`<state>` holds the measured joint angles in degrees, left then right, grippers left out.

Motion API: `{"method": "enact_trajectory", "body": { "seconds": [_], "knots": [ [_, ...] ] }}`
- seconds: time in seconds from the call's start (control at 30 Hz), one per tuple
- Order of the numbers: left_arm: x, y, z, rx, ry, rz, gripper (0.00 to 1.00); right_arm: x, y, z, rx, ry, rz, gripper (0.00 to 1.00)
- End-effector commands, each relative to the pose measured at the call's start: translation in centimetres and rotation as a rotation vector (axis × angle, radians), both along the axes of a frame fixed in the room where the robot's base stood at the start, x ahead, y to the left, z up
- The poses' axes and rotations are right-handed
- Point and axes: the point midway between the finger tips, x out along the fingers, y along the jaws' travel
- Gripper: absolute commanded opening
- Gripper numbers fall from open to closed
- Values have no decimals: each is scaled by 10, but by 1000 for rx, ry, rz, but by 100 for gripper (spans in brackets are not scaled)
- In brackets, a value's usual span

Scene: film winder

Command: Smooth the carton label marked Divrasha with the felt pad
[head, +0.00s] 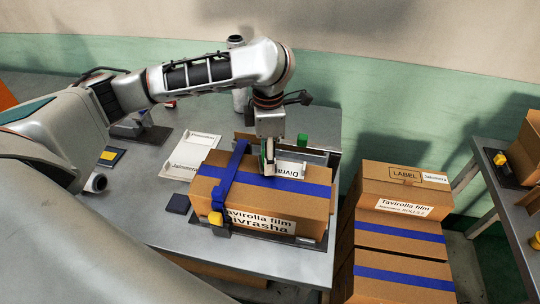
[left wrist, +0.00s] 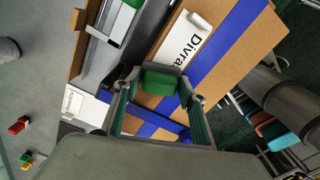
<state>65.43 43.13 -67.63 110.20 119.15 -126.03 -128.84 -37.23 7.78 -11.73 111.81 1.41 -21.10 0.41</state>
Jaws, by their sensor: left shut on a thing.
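The carton (head: 205,190) lies on the table with blue tape across it. The Divrasha label (head: 290,170) is white and sits on its top face; it also shows in the left wrist view (left wrist: 182,42), partly read as "Divra". Its far end there looks raised or rolled. My left gripper (head: 268,168) is over the carton top, beside the label's near end. In the left wrist view it is shut on a green block, apparently the felt pad (left wrist: 160,84). The pad appears at or just above the carton; contact cannot be told. My right gripper is not in view.
Stacked cartons (head: 400,210) stand to the right, and a second table (head: 500,200) beyond.

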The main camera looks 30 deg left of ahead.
Motion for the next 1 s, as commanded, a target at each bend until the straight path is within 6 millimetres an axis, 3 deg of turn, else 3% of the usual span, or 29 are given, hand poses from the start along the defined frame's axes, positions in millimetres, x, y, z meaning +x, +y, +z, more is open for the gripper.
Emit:
{"method": "enact_trajectory", "body": {
  "seconds": [0.27, 1.0],
  "knots": [
    [0, -1, 4, -1, -2, -1, 20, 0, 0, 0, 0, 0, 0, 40],
    [1, -1, 57, -1, -3, -1, 20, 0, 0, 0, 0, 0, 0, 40]
  ]
}}
